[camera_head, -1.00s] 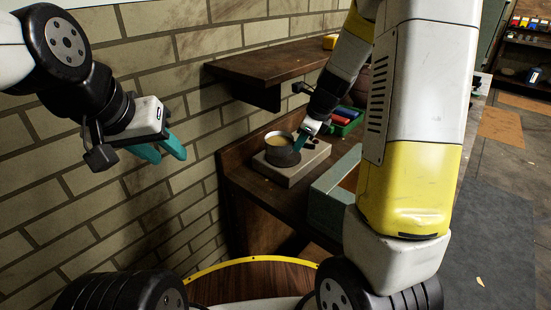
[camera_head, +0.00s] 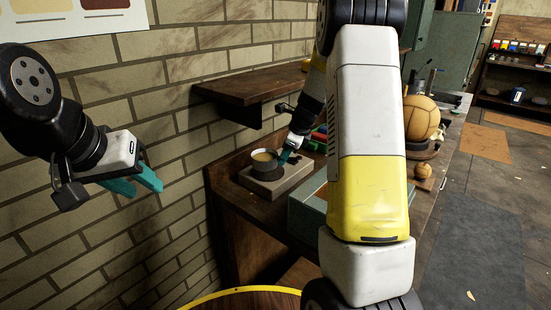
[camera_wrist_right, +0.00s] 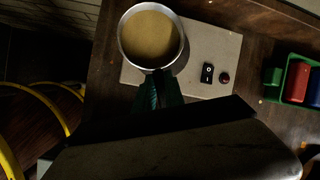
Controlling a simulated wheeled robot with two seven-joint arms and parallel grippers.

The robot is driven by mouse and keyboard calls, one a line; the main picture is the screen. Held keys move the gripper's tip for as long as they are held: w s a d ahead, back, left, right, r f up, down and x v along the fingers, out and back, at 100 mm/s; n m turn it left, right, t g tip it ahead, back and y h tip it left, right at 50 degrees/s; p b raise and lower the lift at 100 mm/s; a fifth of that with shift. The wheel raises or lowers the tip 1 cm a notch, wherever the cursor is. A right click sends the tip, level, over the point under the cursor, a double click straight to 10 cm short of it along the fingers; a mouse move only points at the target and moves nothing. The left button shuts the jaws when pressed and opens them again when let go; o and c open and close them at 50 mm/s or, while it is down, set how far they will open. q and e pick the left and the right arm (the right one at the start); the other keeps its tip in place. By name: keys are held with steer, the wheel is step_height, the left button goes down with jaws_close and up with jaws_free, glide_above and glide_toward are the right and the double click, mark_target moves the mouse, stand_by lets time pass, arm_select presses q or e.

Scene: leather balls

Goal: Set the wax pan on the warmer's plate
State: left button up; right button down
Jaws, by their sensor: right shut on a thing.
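The wax pan (camera_head: 263,158) is a small metal pan filled with tan wax. It sits upright over the left part of the warmer (camera_head: 280,183), a flat light-grey box on the wooden bench. In the right wrist view the pan (camera_wrist_right: 150,38) covers the plate area, beside the switch on the warmer (camera_wrist_right: 215,45). Whether its base touches the plate is hard to tell. My right gripper (camera_head: 286,156) is shut on the pan's handle side; its fingers also show in the wrist view (camera_wrist_right: 160,88). My left gripper (camera_head: 142,184) hangs empty by the brick wall, its two teal fingers apart.
A wooden shelf (camera_head: 245,88) sticks out from the wall above the warmer. A green tray with coloured blocks (camera_wrist_right: 297,82) lies right of the warmer. A grey-green box (camera_head: 305,207) stands at the bench front. A leather ball (camera_head: 421,118) rests further along the bench.

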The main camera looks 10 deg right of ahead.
mark_target(281, 172)
steer(key=shift+w+d+f, duration=0.1)
steer(key=shift+w+d, duration=0.55)
steer(key=shift+w, duration=0.3)
steer(key=shift+f, duration=1.75)
steer(key=shift+f, duration=0.1)
steer(key=c, duration=1.4)
jaws_free()
